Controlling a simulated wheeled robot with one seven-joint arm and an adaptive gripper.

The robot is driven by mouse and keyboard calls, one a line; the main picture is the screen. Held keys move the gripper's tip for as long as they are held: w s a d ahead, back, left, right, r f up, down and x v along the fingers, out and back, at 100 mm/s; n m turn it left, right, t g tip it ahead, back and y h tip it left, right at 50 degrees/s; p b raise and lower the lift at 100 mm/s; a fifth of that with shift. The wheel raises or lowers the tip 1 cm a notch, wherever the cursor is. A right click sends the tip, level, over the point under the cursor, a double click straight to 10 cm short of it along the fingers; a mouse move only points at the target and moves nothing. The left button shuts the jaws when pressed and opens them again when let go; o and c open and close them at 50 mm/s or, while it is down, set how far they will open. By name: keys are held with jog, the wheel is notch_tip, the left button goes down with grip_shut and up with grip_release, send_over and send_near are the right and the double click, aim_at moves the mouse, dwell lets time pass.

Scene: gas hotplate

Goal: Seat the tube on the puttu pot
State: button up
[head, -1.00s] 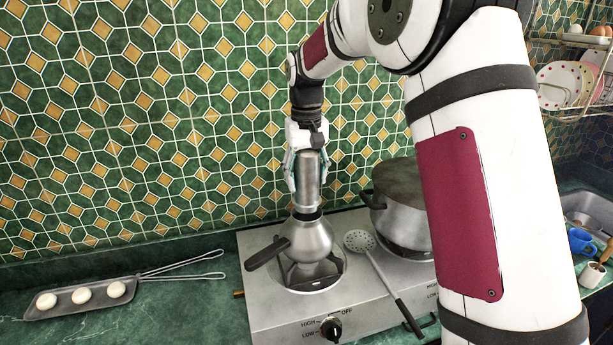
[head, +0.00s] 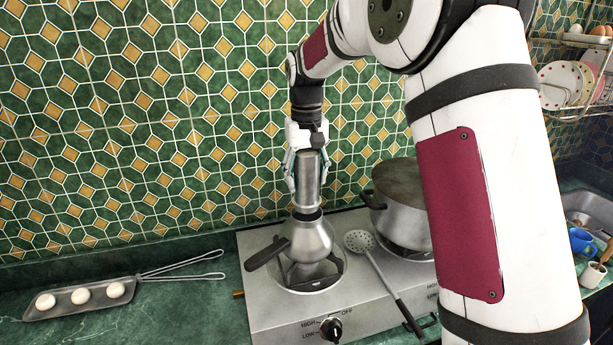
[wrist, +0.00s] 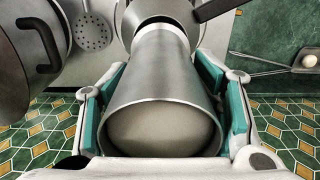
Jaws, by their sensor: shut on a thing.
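The tube (head: 307,184) is a silver metal cylinder, held upright above the puttu pot (head: 307,238) on the left burner. My gripper (head: 305,182) is shut around the tube's upper part. The wrist view shows the tube (wrist: 160,75) between the teal finger pads of my gripper (wrist: 160,110), with a pale filling inside its open top. The tube's lower end is at the pot's dark-ringed neck; I cannot tell whether it touches or sits in the neck. The pot's black handle (head: 267,253) points left; in the wrist view the pot (wrist: 155,15) is partly hidden behind the tube.
A large lidded pot (head: 398,195) stands on the right burner. A slotted ladle (head: 360,241) lies across the steel hotplate (head: 270,313) between the burners. A pan with white round cakes (head: 82,296) and tongs-like handles lies left on the green counter.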

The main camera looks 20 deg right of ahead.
aim_at(307, 188)
jog(key=shift+f, duration=1.6)
jog(key=o, duration=1.4)
jog(key=shift+r, duration=0.1)
notch_tip(307, 188, up, 12)
jog(key=shift+f, duration=0.1)
